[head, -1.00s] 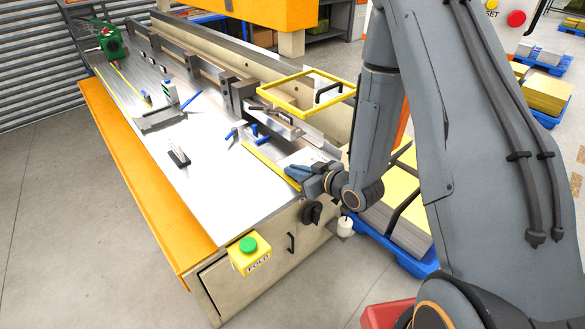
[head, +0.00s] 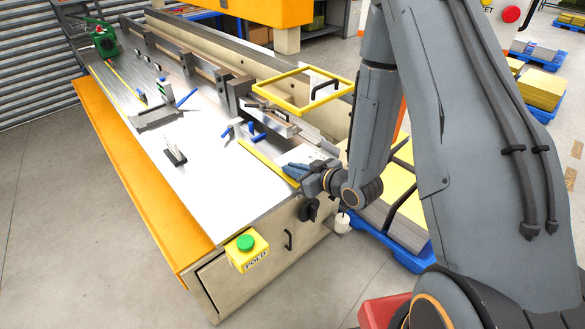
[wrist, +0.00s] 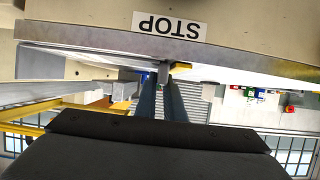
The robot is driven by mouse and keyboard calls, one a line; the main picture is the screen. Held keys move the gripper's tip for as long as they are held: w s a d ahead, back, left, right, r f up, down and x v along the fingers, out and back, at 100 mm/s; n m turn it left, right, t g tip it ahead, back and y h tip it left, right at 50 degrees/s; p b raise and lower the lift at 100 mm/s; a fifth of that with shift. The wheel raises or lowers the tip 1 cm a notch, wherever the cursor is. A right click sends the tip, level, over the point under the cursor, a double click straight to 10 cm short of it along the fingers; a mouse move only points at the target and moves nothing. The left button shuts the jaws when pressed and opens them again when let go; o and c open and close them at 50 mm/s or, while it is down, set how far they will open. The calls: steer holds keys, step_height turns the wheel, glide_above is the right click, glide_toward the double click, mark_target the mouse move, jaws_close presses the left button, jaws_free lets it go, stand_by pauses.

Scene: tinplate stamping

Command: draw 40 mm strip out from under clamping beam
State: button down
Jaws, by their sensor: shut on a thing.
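My gripper (head: 292,170) is at the near right end of the bench. Its blue-grey fingers (wrist: 160,98) point away from the camera in the wrist view. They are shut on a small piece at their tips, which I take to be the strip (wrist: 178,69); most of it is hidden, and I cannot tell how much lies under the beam. The clamping beam (head: 190,72) runs lengthwise along the back of the bench, with dark clamp blocks on it.
The bright bench top (head: 185,190) carries a small black-handled block (head: 174,155) and blue-handled clamps. A yellow frame (head: 285,100) stands above the beam. A blue pallet of sheets (head: 400,250) is close on the right.

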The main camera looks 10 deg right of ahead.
steer(key=c, duration=1.8)
jaws_free()
steer(key=shift+o, duration=0.2)
steer(key=b+v, duration=0.2)
steer(key=v, duration=0.6)
steer(key=shift+b, duration=0.3)
